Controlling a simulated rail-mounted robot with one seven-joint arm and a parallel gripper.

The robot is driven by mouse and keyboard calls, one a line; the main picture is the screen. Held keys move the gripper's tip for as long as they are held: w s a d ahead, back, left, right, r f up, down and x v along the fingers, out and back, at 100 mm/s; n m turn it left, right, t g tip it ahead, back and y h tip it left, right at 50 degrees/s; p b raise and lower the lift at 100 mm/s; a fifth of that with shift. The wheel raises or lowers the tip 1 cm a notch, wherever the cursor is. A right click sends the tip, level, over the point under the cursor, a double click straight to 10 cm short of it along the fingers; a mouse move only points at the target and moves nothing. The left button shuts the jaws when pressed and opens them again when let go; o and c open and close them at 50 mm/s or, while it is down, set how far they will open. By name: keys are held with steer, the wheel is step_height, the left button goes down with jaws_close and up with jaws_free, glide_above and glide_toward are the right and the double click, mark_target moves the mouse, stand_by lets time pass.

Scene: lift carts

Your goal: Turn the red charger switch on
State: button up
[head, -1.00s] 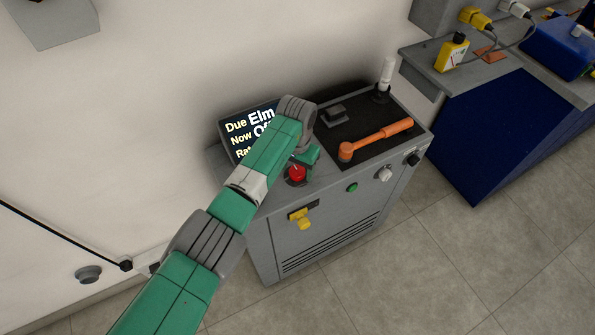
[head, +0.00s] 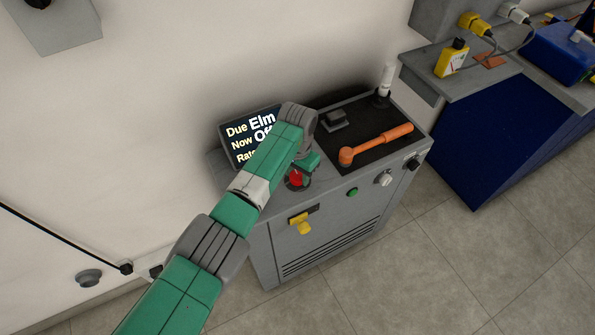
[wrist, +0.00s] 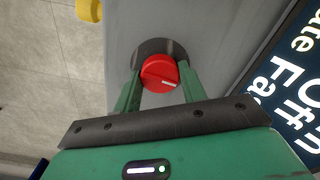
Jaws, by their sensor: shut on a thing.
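The red charger switch (head: 296,179) is a round knob on a dark round plate on top of the grey charger cabinet (head: 263,222). In the wrist view the red switch (wrist: 160,76) sits between the two green fingers of my gripper (wrist: 158,84), which are shut on its sides. A white mark on the knob points toward the right and slightly up in that view. In the head view my gripper (head: 304,170) comes down over the switch and partly hides it. The display (head: 240,146) behind reads "Due Elm", "Now Of…" and "Rat…"; my arm covers the rest.
An orange torque-type wrench (head: 376,144) lies on the black mat of the cabinet top, with a white-topped post (head: 386,78) behind. A yellow handle (head: 301,224), a green button (head: 352,192) and grey knobs are on the front. A blue bench stands right.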

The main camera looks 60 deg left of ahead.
mark_target(297, 174)
steer(key=m+p, duration=0.1)
steer(key=m, duration=0.9)
steer(key=shift+p, duration=0.4)
steer(key=shift+m, duration=0.4)
steer(key=o, duration=1)
step_height(297, 174, up, 8)
steer(key=p, duration=0.3)
steer(key=shift+f, duration=0.1)
